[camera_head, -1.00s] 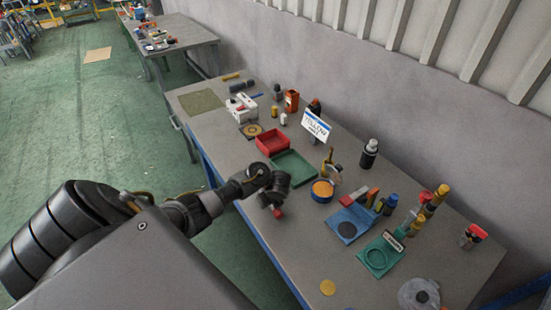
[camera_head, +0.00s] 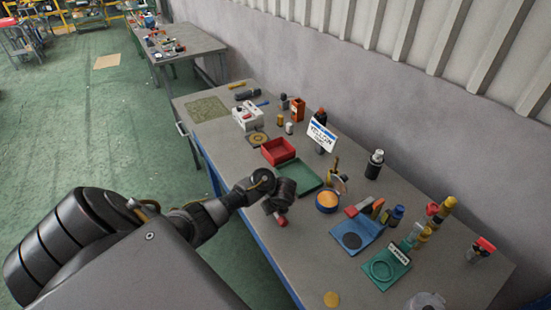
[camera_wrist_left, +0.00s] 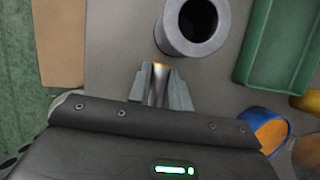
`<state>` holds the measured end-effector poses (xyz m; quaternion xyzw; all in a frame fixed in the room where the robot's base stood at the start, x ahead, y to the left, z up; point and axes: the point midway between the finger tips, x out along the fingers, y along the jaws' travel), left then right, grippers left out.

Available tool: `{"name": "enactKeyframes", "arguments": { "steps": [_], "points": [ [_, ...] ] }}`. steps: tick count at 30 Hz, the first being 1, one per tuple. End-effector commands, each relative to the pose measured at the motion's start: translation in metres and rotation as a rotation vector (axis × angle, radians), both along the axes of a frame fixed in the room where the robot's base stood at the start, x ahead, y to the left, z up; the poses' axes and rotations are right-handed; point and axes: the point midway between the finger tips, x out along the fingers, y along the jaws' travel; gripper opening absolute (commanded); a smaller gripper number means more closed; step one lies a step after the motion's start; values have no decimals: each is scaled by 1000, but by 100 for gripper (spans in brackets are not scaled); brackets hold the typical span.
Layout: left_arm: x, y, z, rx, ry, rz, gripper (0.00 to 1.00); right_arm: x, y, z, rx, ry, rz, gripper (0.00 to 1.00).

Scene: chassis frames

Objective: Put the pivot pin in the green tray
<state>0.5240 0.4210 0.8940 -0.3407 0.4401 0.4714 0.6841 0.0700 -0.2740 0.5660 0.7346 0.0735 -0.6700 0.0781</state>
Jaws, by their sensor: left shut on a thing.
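My left gripper (camera_wrist_left: 158,88) is shut on a slim silver pin with a brass-coloured end (camera_wrist_left: 157,74), which I take to be the pivot pin. In the head view my left gripper (camera_head: 279,212) is over the near edge of the workbench, in front of the green tray. The pin cannot be made out there; a small red piece (camera_head: 282,221) shows at the gripper. The green tray (camera_head: 300,180) lies beyond the gripper, and its corner shows at the upper right of the wrist view (camera_wrist_left: 273,50). My right gripper is not in view.
A red bin (camera_head: 277,152) stands behind the green tray. A blue round tub with orange contents (camera_head: 327,203) is to its right. In the wrist view a thick grey ring (camera_wrist_left: 192,25) is just ahead of the fingers. Blue and teal fixtures (camera_head: 358,236) stand further right.

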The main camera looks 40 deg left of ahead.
Motion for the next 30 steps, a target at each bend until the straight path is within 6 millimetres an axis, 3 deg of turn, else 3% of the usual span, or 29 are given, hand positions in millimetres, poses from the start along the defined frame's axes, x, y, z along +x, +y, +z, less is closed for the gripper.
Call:
{"name": "enactKeyframes", "arguments": {
  "steps": [18, 30],
  "points": [
    [2, -1, 73, -3, -8, 1, 0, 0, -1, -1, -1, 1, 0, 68],
    [0, 1, 90, 1, 0, 0, 0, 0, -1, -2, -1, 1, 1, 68]
  ]
}}
